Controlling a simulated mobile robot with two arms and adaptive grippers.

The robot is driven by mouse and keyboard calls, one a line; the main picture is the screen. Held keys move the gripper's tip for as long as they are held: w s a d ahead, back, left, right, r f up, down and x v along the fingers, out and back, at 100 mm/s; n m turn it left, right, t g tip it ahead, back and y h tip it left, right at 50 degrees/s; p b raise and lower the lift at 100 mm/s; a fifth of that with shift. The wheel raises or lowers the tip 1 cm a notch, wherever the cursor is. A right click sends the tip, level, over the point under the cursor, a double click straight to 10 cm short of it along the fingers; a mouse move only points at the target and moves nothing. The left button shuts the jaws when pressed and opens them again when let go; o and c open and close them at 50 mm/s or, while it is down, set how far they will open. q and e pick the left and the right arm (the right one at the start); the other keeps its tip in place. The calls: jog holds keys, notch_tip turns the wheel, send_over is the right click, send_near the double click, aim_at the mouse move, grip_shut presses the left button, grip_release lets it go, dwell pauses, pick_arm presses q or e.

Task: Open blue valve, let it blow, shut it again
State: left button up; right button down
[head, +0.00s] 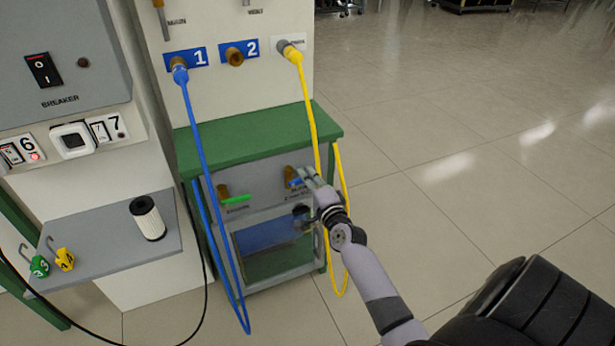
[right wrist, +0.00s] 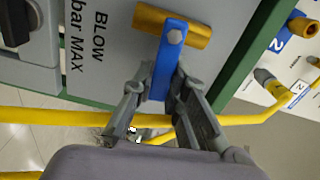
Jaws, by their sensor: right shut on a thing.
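The blue valve (head: 293,183) is on the grey panel under the green bench top, on the right side. In the right wrist view, its blue lever (right wrist: 172,55) lies crosswise to the brass body (right wrist: 194,36), beside the printed words "BLOW" and "bar MAX". My right gripper (right wrist: 165,84) is shut on the lever, one finger on each side. In the head view, my right gripper (head: 306,181) reaches the valve from the right and covers part of it. My left gripper is not in view.
A green-handled valve (head: 236,200) is left on the same panel. A blue hose (head: 203,160) hangs from port 1, and a yellow hose (head: 312,125) hangs close to my right gripper. A shelf (head: 105,262) at left holds a white cylinder (head: 147,218) and tags. Floor at right is clear.

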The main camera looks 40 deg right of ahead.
jog(key=shift+f+m, duration=0.2)
jog(key=shift+m, duration=0.3)
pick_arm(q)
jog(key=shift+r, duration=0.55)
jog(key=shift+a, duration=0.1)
pick_arm(e)
jog(key=c, duration=1.6)
grip_release()
jog(key=shift+o, duration=0.2)
jog(key=v, duration=1.2)
jog(key=shift+a, duration=0.1)
